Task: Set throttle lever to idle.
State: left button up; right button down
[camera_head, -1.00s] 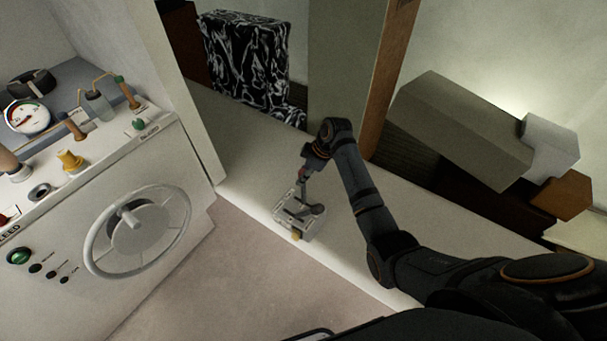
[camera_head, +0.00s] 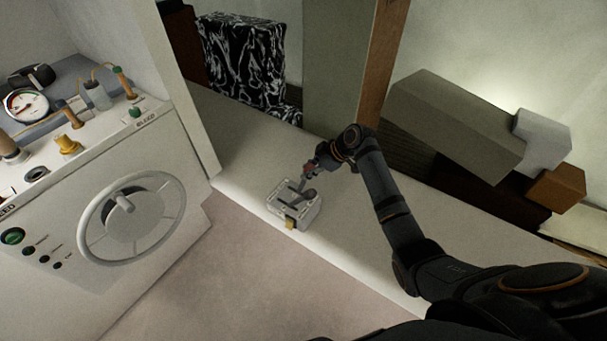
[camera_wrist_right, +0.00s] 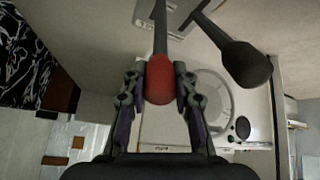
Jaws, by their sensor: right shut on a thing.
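A small grey control box (camera_head: 290,208) with slots in its top sits on the pale ledge near its front edge. It carries two levers. One ends in a red knob (camera_wrist_right: 160,84), and the other in a dark knob (camera_wrist_right: 244,64). My right gripper (camera_head: 310,168) is shut on the red knob, with a finger on each side of it in the right wrist view. The red-knobbed lever leans right, towards my wrist. The dark-knobbed lever stands apart from the fingers. I cannot read any marks on the box. My left gripper is not in view.
A white console with a handwheel (camera_head: 132,216), gauge (camera_head: 25,106) and several knobs stands left. The ledge (camera_head: 245,145) is bare around the box. A black-and-white patterned block (camera_head: 243,60) stands behind, and a large grey box (camera_head: 455,120) lies at right.

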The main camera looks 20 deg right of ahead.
jog(key=shift+s+d+f, duration=0.3)
jog(key=shift+s+d, duration=0.15)
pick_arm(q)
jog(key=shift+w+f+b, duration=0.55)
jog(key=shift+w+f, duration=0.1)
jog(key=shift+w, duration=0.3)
pick_arm(e)
jog(key=shift+s+d+f+t+y, duration=0.25)
jog(key=shift+s+d+f, duration=0.15)
jog(key=shift+s, duration=0.2)
jog(key=shift+s+d+f+t+y, duration=0.15)
jog(key=shift+s+d+f+t, duration=0.15)
jog(key=shift+s, duration=0.3)
jog(key=c, duration=1.3)
grip_release()
jog(key=shift+d, duration=0.1)
jog(key=shift+c, duration=0.2)
jog(key=shift+o, duration=1.4)
jog(key=shift+d, duration=0.1)
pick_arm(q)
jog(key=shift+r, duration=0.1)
pick_arm(e)
jog(key=shift+r, duration=0.1)
